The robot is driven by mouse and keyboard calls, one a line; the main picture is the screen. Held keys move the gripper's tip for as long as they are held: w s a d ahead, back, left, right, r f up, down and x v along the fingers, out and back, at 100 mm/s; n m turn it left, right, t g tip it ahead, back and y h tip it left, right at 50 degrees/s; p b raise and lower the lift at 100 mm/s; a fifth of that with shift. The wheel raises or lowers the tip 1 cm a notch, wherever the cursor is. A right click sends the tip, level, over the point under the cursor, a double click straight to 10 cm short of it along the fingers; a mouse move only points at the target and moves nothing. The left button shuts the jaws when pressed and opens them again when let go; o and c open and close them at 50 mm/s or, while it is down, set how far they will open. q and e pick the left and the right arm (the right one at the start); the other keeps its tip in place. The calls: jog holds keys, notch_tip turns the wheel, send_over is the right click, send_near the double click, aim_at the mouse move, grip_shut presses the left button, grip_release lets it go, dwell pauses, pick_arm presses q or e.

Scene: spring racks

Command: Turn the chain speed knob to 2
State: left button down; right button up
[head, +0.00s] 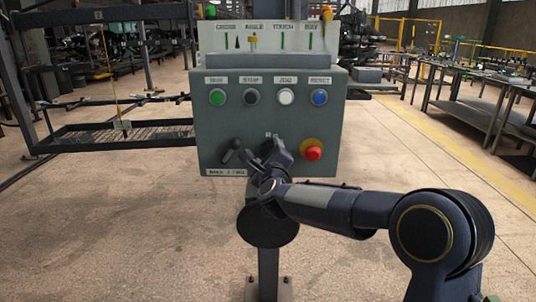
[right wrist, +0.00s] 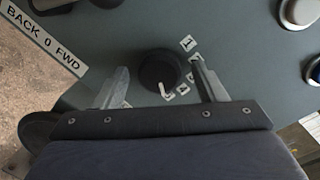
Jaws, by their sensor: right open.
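The chain speed knob (right wrist: 158,68) is a round black dial on the grey-green control panel (head: 270,124). In the right wrist view small white number tags curve around it; a "1" tag (right wrist: 188,43) is legible and the others are partly hidden or too small to read. My right gripper (right wrist: 160,69) is open, with one finger on each side of the knob; contact is not visible. In the head view my right gripper (head: 268,152) hides the knob. My left gripper is out of view.
A lever switch (head: 232,150) marked BACK 0 FWD is left of the knob. A red mushroom button (head: 313,153) on a yellow ring is close on the right. Green (head: 217,97), black (head: 251,97), white (head: 286,97) and blue (head: 320,97) buttons line the panel above.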

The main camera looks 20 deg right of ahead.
jog(key=shift+c, duration=0.4)
jog(key=c, duration=0.9)
